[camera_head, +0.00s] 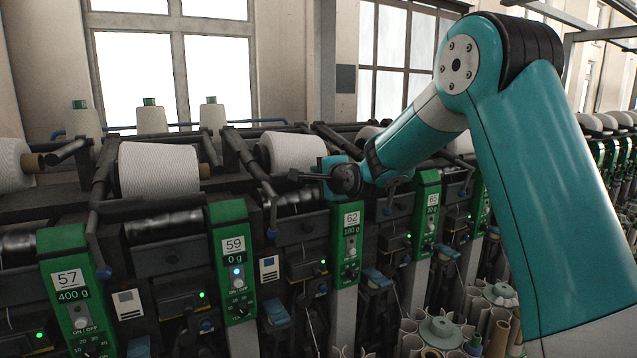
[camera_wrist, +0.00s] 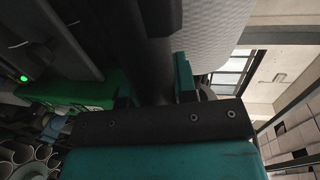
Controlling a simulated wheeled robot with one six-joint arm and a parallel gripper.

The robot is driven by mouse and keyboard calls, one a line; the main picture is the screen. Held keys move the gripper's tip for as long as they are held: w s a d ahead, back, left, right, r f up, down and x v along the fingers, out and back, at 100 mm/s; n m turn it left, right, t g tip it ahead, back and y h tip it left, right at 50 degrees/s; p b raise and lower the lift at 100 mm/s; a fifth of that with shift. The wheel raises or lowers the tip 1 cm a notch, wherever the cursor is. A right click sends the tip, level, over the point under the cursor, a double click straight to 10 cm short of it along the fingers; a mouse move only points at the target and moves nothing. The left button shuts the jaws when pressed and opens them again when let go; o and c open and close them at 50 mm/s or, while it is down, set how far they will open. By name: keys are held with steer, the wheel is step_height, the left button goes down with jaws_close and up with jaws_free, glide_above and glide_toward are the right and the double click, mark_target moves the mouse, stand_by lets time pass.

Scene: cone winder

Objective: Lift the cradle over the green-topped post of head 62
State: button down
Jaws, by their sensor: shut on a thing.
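The post of head 62 (camera_head: 341,212), with its green top and a label reading 62 and 180 g, stands upright at the middle of the head view. My gripper (camera_head: 318,178) is just above and to the left of this green top. In the wrist view my gripper (camera_wrist: 156,92) is shut on a dark bar, which appears to be the cradle (camera_wrist: 150,45). A white yarn package (camera_wrist: 213,30) is close beside the bar. A green top (camera_wrist: 75,88) shows left of the fingers. The fingertips are largely hidden in the head view.
Posts of head 59 (camera_head: 231,250) and head 57 (camera_head: 70,285) stand to the left, head 65 (camera_head: 428,215) to the right. White packages (camera_head: 158,170) and dark bars crowd the machine. Several tubes (camera_head: 497,325) stand at lower right.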

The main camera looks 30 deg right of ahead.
steer(key=r, duration=0.2)
steer(key=r+p, duration=0.1)
steer(key=r, duration=0.1)
steer(key=s+r, duration=0.1)
steer(key=r, duration=0.2)
steer(key=shift+f, duration=0.15)
steer(key=c, duration=0.9)
jaws_free()
steer(key=s+r+b, duration=0.2)
steer(key=s+b, duration=0.4)
steer(key=s, duration=1.1)
steer(key=shift+r+b, duration=0.35)
steer(key=shift+r, duration=0.05)
